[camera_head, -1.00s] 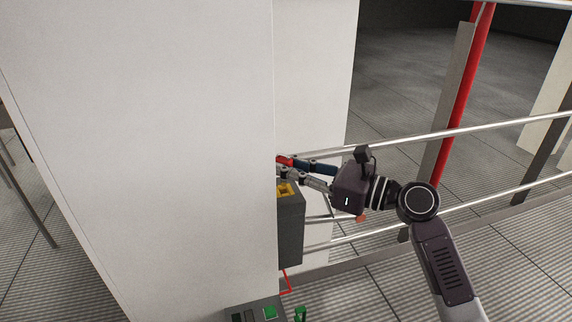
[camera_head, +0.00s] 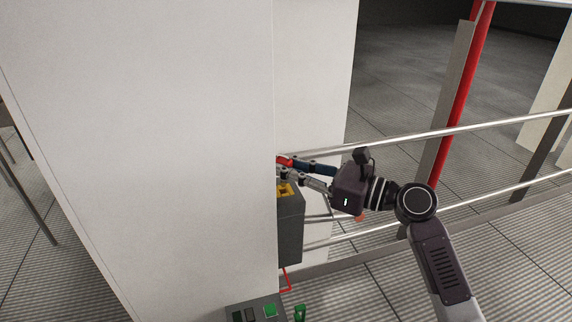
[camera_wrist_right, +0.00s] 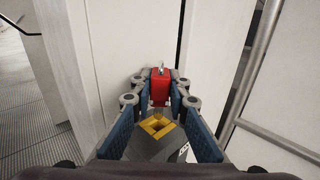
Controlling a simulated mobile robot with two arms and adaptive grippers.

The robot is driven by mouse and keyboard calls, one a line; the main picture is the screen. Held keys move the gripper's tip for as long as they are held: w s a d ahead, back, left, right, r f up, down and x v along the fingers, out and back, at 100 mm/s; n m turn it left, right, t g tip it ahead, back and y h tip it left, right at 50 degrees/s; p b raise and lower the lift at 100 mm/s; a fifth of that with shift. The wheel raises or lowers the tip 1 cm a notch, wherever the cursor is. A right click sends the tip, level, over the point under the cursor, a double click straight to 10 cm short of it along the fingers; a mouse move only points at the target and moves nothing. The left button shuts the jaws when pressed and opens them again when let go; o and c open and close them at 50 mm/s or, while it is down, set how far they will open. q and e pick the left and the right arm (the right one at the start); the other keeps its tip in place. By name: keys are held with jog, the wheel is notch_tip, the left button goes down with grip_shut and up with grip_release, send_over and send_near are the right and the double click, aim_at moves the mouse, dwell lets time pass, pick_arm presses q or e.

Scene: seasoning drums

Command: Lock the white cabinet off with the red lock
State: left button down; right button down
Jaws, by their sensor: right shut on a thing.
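The white cabinet (camera_head: 150,140) fills the left and middle of the head view. My right gripper (camera_head: 288,165) is at its right edge, partly hidden behind that edge. In the right wrist view my right gripper (camera_wrist_right: 160,95) is shut on the red lock (camera_wrist_right: 160,88), with a finger on each side of it. A metal shackle shows on top of the lock, in front of a pale panel. In the head view only a red bit of the lock (camera_head: 282,161) shows. A grey box with a yellow square part (camera_wrist_right: 157,127) is below the lock. My left gripper is not in view.
The grey box (camera_head: 290,230) stands against the cabinet's right side, below my right gripper. A panel with green buttons (camera_head: 268,311) is at the bottom. Metal rails (camera_head: 440,134) and a red post (camera_head: 462,95) are at the right.

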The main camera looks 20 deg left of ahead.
jog(key=shift+p, duration=0.35)
dwell(0.6)
jog(key=shift+f+b, duration=0.7)
jog(key=shift+f, duration=1.1)
jog(key=c, duration=1.8)
grip_release()
jog(key=s+d, duration=0.2)
jog(key=d, duration=0.9)
jog(key=shift+s+d, duration=0.15)
jog(key=shift+d, duration=0.25)
